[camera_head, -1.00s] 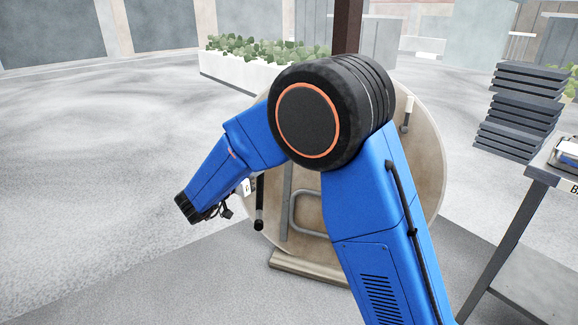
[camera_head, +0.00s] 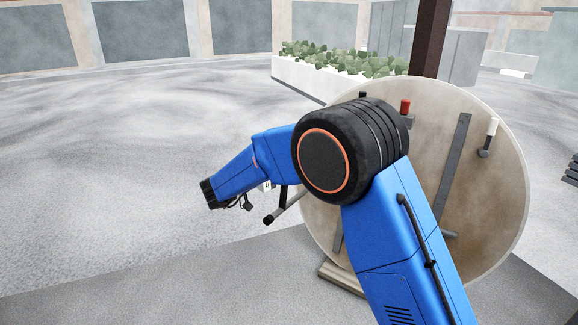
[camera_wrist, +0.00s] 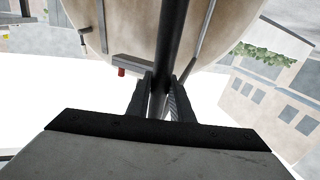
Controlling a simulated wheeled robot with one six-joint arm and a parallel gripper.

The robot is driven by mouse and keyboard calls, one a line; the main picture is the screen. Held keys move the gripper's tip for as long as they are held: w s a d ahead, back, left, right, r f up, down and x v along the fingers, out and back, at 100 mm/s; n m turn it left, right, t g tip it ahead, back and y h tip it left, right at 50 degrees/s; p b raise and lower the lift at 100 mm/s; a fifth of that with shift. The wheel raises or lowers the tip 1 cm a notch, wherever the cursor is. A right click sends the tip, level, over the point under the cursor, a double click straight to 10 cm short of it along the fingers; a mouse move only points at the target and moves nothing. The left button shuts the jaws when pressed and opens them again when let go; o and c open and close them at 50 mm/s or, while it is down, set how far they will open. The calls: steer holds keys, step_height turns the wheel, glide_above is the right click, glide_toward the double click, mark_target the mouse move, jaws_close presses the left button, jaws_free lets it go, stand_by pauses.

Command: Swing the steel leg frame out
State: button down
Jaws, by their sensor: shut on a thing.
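A round beige tabletop (camera_head: 500,225) stands on edge, its underside towards me, behind my arm. The steel leg frame (camera_head: 284,207) shows in the head view as a grey bar with a dark end, angled out from the tabletop's left side; the rest is hidden by my arm. In the wrist view, my gripper (camera_wrist: 160,84) is shut on a dark tube of the leg frame (camera_wrist: 168,45), with one finger on each side. The tabletop (camera_wrist: 125,35) is beyond it. My fingers are hidden in the head view.
A red-tipped lever (camera_head: 405,107) and a white-tipped lever (camera_head: 490,138) sit on the tabletop's underside. A brown post (camera_head: 430,40) and a white planter (camera_head: 300,75) stand behind. Dark stacked items (camera_head: 571,172) are at the right edge. The floor at left is clear.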

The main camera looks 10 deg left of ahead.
steer(key=c, duration=1.8)
jaws_free()
steer(key=shift+c, duration=0.2)
steer(key=v, duration=1.7)
steer(key=shift+s, duration=0.2)
steer(key=shift+a+r, duration=0.15)
steer(key=shift+a, duration=0.05)
